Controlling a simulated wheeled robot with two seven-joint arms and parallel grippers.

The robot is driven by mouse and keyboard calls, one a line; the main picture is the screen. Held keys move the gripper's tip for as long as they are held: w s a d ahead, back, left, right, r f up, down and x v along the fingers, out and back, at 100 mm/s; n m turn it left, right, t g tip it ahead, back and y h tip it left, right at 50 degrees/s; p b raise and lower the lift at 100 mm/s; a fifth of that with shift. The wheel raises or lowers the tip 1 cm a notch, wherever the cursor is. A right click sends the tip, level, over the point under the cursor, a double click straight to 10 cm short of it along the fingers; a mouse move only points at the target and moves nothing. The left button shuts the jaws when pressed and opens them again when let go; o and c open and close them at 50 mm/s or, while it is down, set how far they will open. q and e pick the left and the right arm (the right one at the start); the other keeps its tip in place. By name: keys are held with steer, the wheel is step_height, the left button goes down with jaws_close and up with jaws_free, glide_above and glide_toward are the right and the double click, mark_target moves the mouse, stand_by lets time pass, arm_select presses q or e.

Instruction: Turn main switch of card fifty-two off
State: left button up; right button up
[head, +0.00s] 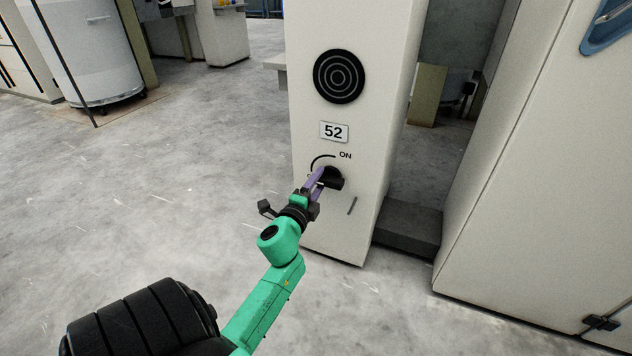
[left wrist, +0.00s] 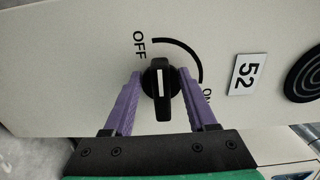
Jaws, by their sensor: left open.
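The main switch is a black rotary knob (head: 336,183) on the front of a pale post (head: 375,120), below a plate reading 52 (head: 334,132). In the left wrist view the knob (left wrist: 161,92) has a white line along its handle. The handle stands upright in that view, in line with the OFF end of the curved mark, not the ON end. My left gripper (head: 318,183) has its purple fingers (left wrist: 160,78) open on either side of the handle, with gaps visible. In the head view the gripper hides the OFF label. My right gripper is not in view.
A black ringed disc (head: 339,76) is above the number plate. A large pale cabinet (head: 530,170) stands at the right, with a dark low step (head: 408,227) between it and the post. Grey floor (head: 170,190) lies open to the left. A white drum (head: 85,50) stands far left.

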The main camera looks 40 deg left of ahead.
arm_select(q)
steer(key=v, duration=1.2)
steer(key=shift+b, duration=0.4)
